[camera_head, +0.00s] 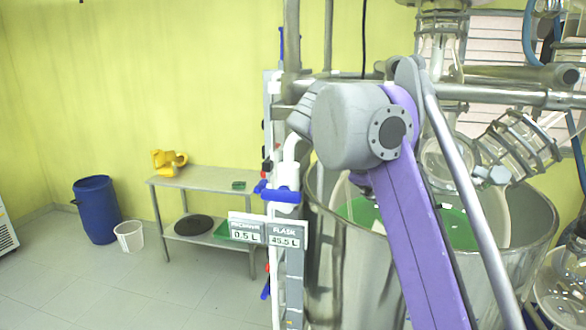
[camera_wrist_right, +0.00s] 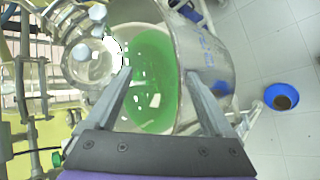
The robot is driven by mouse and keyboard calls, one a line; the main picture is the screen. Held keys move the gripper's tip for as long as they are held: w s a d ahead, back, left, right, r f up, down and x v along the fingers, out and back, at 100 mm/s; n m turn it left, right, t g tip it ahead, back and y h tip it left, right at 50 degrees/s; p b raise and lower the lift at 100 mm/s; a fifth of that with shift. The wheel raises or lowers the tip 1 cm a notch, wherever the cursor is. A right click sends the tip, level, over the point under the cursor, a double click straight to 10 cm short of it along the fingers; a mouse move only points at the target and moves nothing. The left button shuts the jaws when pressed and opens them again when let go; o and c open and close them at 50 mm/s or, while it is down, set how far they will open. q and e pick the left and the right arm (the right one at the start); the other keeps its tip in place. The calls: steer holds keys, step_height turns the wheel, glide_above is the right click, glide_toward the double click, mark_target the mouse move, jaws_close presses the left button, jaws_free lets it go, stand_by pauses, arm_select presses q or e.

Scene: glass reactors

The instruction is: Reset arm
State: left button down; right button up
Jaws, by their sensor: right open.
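My right arm (camera_head: 412,225), purple with a grey joint, crosses the head view in front of a large steel vessel (camera_head: 340,270). Its gripper is hidden or out of frame there. In the right wrist view my right gripper (camera_wrist_right: 158,76) is open, its two grey fingers apart with nothing between them. It is over or near the vessel (camera_wrist_right: 218,62), which holds green liquid (camera_wrist_right: 150,60). Contact with the vessel cannot be told. My left gripper is in neither view.
Glass reactor parts and pipes (camera_head: 510,140) crowd the right side. A panel (camera_head: 284,232) reads 0.5 L and 45.5 L. A steel table (camera_head: 195,180), blue barrel (camera_head: 97,210) and white bucket (camera_head: 129,236) stand at left. A blue bowl (camera_wrist_right: 282,90) lies on open floor.

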steer(key=s+f+m+y, duration=0.2)
steer(key=s+f, duration=0.4)
steer(key=f, duration=0.8)
steer(key=s+a+f+m+t+y, duration=0.1)
steer(key=s+f+m+y, duration=0.2)
steer(key=s+f, duration=0.4)
steer(key=s+a+f+m+t+y, duration=0.1)
steer(key=s+f+m+y, duration=0.2)
steer(key=f, duration=1.9)
steer(key=s+y, duration=0.1)
steer(key=s, duration=0.2)
steer(key=shift+s+f, duration=0.25)
steer(key=shift+s, duration=0.1)
